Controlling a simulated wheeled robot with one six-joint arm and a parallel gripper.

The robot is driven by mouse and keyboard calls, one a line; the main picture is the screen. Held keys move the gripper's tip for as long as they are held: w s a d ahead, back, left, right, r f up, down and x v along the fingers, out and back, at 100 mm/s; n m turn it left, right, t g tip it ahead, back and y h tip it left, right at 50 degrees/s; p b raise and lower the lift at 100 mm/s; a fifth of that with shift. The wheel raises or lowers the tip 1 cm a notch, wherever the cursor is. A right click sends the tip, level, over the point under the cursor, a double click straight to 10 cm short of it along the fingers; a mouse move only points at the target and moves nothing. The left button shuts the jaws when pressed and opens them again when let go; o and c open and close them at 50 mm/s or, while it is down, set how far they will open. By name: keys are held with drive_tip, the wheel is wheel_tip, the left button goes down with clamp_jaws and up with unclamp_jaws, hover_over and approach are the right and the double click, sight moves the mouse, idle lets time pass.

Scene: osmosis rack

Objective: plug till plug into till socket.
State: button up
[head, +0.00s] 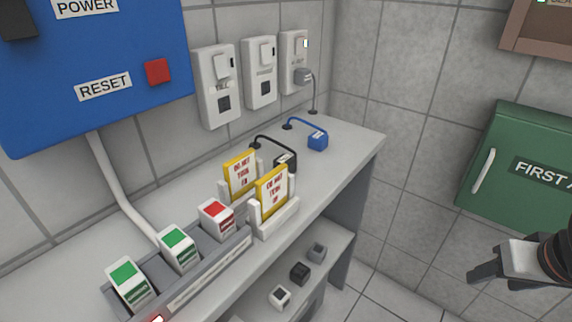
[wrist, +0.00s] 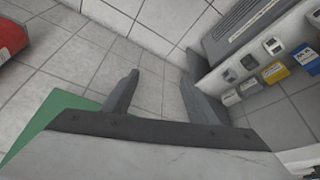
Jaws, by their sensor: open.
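Three white wall sockets hang above the counter: a left one (head: 216,85), a middle one (head: 259,72) and a right one (head: 291,50). The left and middle sockets look empty. A black plug (head: 286,160) and a blue plug (head: 318,140) rest on the counter, each on a cord. The labels are too small to read, so I cannot tell which plug or socket is the till's. My gripper (head: 484,272) is open and empty, well right of the counter; its fingers (wrist: 158,88) show in the wrist view.
The counter (head: 350,142) holds yellow-framed cards (head: 271,190) before the black plug and a grey tray (head: 205,262) of red and green blocks. Small blocks sit on the lower shelf. A green first-aid box (head: 515,160) is on the right wall. Floor between is clear.

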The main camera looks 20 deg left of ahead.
drive_tip(key=w+a+r+n+g, duration=0.1)
drive_tip(key=w+a+r+n, duration=0.1)
drive_tip(key=w+a+r, duration=0.25)
drive_tip(key=w+a+r+n, duration=0.1)
drive_tip(key=w+a+r, duration=0.2)
drive_tip(key=r, duration=0.3)
wheel_tip(320, 180, up, 19)
drive_tip(key=n+g, duration=0.4)
drive_tip(key=n, duration=0.6)
hover_over(285, 159)
drive_tip(key=shift+d, duration=0.1)
drive_tip(key=shift+f, duration=0.15)
wheel_tip(285, 159, down, 12)
drive_tip(key=shift+f, duration=0.1)
drive_tip(key=shift+f, duration=2.55)
